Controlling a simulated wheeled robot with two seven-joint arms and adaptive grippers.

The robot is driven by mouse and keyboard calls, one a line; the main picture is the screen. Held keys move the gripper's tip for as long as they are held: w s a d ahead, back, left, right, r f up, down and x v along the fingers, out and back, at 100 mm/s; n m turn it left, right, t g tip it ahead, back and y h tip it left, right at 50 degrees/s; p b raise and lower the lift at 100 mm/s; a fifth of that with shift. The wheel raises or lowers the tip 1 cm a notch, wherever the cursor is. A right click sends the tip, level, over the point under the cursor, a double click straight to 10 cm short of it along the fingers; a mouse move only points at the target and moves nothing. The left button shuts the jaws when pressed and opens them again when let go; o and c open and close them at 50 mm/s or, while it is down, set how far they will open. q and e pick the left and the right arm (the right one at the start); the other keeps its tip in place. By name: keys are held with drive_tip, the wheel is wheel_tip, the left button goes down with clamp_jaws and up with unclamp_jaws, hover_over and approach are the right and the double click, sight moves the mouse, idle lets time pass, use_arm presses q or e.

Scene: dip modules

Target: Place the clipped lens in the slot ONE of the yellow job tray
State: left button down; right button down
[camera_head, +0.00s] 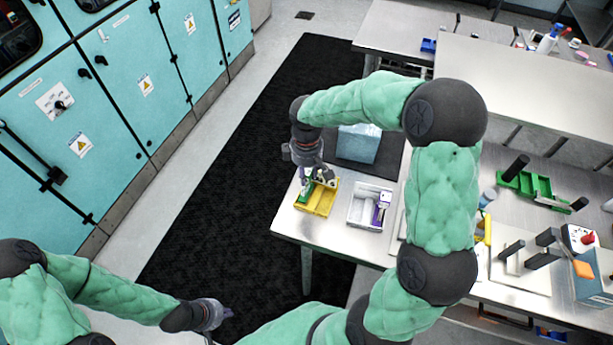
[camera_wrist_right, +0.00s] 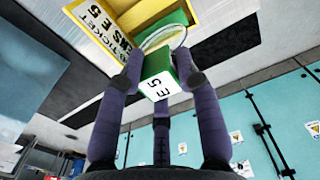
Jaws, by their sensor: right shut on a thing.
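My right gripper (camera_head: 318,176) is at the yellow job tray (camera_head: 327,208), over its back left part. In the right wrist view, my right gripper (camera_wrist_right: 160,72) is shut on the green clip (camera_wrist_right: 156,62) of the lens, which has a white label with black letters. The clear round lens (camera_wrist_right: 180,34) shows beyond the clip, in front of the yellow tray (camera_wrist_right: 216,29). The tray bears a printed label with "TICKET". I cannot tell whether the clip touches the tray. My left gripper (camera_head: 213,315) is low over the floor, away from the table; its fingers are unclear.
A white tray (camera_head: 364,210) with a purple-and-white item stands right of the yellow tray on the metal table (camera_head: 300,226). A green rack (camera_head: 530,187) is further right. Teal cabinets (camera_head: 120,90) line the left.

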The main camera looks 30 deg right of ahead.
drive_tip(key=shift+f, duration=0.9)
drive_tip(key=shift+f, duration=0.2)
drive_tip(key=c, duration=0.9)
unclamp_jaws()
drive_tip(key=shift+o, duration=0.2)
drive_tip(key=shift+r, duration=0.55)
wheel_tip(320, 180, up, 11)
drive_tip(key=shift+r+p, duration=0.2)
drive_tip(key=shift+p, duration=0.65)
